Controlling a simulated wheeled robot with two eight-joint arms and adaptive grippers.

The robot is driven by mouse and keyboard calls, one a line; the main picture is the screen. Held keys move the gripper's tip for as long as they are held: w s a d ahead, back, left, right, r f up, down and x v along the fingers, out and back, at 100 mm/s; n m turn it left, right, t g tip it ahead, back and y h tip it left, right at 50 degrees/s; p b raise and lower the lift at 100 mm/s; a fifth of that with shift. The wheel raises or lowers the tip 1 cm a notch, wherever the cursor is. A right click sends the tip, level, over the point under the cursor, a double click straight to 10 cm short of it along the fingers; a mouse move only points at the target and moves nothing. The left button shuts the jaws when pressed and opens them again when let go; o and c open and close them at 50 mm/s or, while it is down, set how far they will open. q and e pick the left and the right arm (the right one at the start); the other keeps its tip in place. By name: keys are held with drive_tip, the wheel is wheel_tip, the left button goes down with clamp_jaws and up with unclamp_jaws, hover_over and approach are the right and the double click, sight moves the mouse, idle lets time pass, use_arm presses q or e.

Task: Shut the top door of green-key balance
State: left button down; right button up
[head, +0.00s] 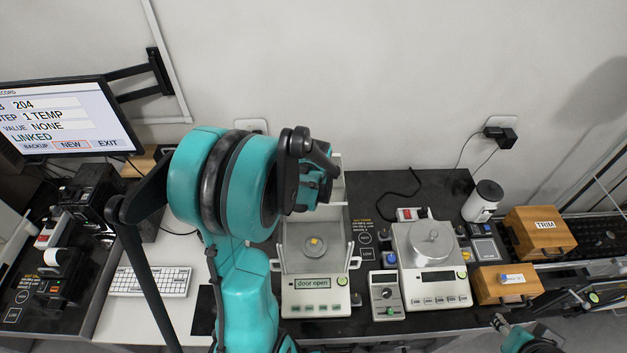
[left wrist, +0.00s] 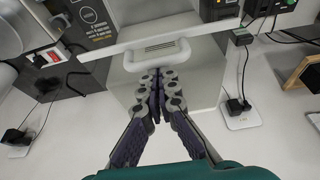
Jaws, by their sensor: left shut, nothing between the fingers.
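The green-key balance (head: 316,302) stands in the middle of the bench in the head view. Its display reads "door open", and a small yellowish piece lies on its pan (head: 315,245). My left arm covers its upper back part, so the top door is mostly hidden there. In the left wrist view, a white handle (left wrist: 157,52) stands out from a white panel of the balance. My left gripper (left wrist: 154,78) is shut and empty, its fingertips right by this handle; I cannot tell whether they touch. Part of my right arm shows at the bottom right of the head view; its fingers are unclear.
Right of the balance are a small control box (head: 386,295) and a second balance (head: 428,255) with a metal weight on it. Further right stand a white jar (head: 483,200) and wooden boxes (head: 540,232). A keyboard (head: 150,281) and monitor (head: 62,120) are at left.

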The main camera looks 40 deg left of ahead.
use_arm(q)
drive_tip(key=s+d, duration=0.9)
drive_tip(key=s, duration=0.1)
drive_tip(key=shift+s, duration=0.4)
